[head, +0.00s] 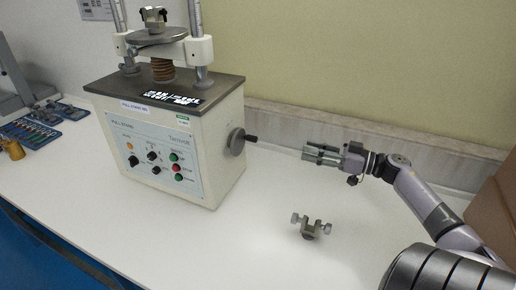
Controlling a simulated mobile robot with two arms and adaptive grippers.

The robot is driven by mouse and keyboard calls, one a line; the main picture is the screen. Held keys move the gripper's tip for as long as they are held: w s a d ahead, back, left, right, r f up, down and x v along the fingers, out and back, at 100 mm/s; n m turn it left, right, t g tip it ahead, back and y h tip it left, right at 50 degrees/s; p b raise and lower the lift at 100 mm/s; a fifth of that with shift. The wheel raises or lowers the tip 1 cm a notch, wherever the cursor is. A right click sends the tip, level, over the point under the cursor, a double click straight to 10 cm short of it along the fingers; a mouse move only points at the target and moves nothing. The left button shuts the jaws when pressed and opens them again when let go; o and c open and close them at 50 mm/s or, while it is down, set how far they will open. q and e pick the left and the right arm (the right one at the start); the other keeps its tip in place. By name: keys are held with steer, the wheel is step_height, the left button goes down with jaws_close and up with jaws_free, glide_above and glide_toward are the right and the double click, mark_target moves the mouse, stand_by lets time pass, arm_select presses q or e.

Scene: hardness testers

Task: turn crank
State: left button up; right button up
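The crank (238,141) is a grey wheel with a dark handle (250,138) on the right side of the cream-coloured tester (165,140). Its handle sticks out to the right. My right gripper (308,153) is to the right of the crank, apart from it, with its fingers pointing left toward it. The fingers look roughly parallel, but their gap is too small to judge. Nothing clear shows between them. My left gripper is not in view.
A small metal clamp (311,228) lies on the white table (240,250) in front of my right gripper. Blue tool trays (30,131) and a brass piece (12,149) are at the far left. A brown box (497,205) stands at the right edge. The wall ledge (380,153) runs behind.

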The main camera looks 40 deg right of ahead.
steer(key=f, duration=0.2)
glide_toward(242, 143)
steer(key=w, duration=0.4)
steer(key=w+a, duration=0.1)
steer(key=shift+w+r, duration=0.4)
steer(key=shift+c, duration=0.2)
jaws_close()
